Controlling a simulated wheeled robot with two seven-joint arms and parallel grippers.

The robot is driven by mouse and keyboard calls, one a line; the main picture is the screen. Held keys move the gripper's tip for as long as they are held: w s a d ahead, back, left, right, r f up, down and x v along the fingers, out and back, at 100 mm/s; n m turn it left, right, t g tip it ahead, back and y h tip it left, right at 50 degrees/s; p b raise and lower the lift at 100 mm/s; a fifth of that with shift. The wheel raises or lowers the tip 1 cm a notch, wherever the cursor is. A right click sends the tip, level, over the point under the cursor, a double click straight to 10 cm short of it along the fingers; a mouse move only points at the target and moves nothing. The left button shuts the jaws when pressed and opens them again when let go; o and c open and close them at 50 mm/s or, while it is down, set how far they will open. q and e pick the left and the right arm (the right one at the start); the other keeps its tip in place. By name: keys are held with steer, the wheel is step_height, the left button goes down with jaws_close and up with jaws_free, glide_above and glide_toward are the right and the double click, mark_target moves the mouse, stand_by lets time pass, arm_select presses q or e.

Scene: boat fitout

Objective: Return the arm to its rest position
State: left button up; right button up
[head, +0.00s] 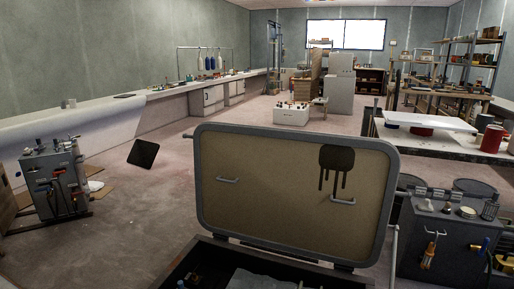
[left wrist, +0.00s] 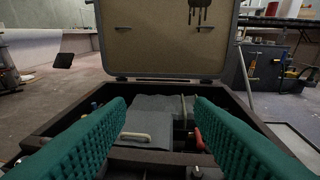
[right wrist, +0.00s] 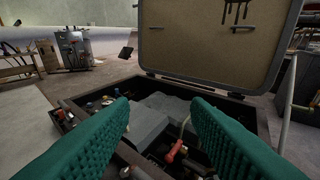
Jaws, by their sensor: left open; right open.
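My left gripper (left wrist: 160,118) shows in the left wrist view as two green textured fingers, spread apart with nothing between them. My right gripper (right wrist: 160,118) shows the same way in the right wrist view, open and empty. Both face an open dark box (left wrist: 240,113) with its lid raised. Inside the box lie grey slabs (right wrist: 165,108), one with a pale handle (left wrist: 135,136), and a red-handled item (right wrist: 176,151). Neither gripper shows in the head view, and my arms are not seen there.
The raised tan lid (head: 280,215) with a grey rim stands upright at the box's back. A dark cabinet (head: 440,245) with tools stands at the right. A grey machine (head: 55,180) stands at the left. The floor (head: 150,215) between is mostly open.

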arm_select(q)
steer(key=s+a+f+g+y+p, duration=0.1)
steer(key=s+a+f+g+p, duration=0.2)
steer(key=s, duration=0.8)
steer(key=s+a+f+g+y+p, duration=0.1)
steer(key=s+a+f+g+p, duration=0.2)
steer(key=s, duration=0.8)
steer(key=s+a+f+g+y+p, duration=0.2)
steer(key=s+a+f+g+p, duration=0.2)
steer(key=s, duration=0.7)
steer(key=f+g+p, duration=0.2)
steer(key=g+p, duration=0.2)
steer(key=shift+s+n, duration=0.25)
steer(key=shift+n, duration=0.05)
arm_select(e)
steer(key=s+d+f+g+h, duration=0.1)
steer(key=s+d+f+g, duration=0.2)
steer(key=s, duration=0.8)
steer(key=s+d+f+g+h, duration=0.1)
steer(key=s+d+f+g, duration=0.2)
steer(key=s, duration=0.8)
steer(key=s+d+f+g+h, duration=0.2)
steer(key=s+d+f+g, duration=0.2)
steer(key=s, duration=0.7)
steer(key=f+g, duration=0.2)
steer(key=g, duration=0.2)
steer(key=shift+s+m, duration=0.3)
